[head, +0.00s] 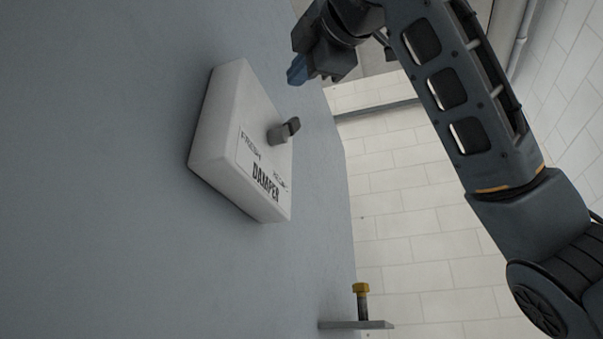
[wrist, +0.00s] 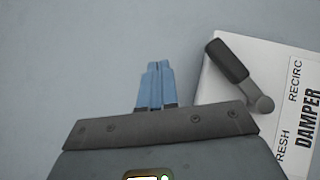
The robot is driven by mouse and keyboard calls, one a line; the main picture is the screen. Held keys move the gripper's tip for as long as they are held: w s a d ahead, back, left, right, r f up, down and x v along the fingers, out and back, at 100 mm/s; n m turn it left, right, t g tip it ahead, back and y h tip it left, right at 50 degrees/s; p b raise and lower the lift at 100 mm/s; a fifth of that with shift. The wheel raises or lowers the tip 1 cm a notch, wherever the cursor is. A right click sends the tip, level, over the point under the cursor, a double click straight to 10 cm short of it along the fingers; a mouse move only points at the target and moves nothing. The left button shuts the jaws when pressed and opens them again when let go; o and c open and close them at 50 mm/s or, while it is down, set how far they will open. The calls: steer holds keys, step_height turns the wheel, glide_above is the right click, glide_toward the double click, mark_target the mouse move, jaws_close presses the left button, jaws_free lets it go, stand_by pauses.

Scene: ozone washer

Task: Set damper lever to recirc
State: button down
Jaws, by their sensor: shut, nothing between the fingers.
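The damper box (head: 222,118) is a white box on the grey-blue wall panel, labelled FRESH, RECIRC and DAMPER. Its lever (head: 284,131) is a dark grip on a grey hub. In the wrist view the lever (wrist: 229,62) runs from its hub up and left to the box's edge, away from the RECIRC label; the box (wrist: 272,52) is at the right, partly hidden by my gripper body. My gripper (head: 296,72) has blue fingers, shut and empty, above and right of the box in the head view. In the wrist view the gripper (wrist: 156,68) is left of the lever, apart from it.
The grey-blue panel (head: 90,190) is bare around the box. A small shelf (head: 350,325) with a yellow-topped bolt (head: 361,290) sticks out at the bottom. A white tiled wall (head: 400,190) lies behind, with a pipe (head: 521,40) at upper right.

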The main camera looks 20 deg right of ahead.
steer(key=s+d+r+b, duration=0.2)
steer(key=s+r, duration=0.1)
steer(key=s, duration=0.4)
steer(key=shift+s+d+r, duration=0.25)
steer(key=shift+r, duration=0.1)
stand_by(0.4)
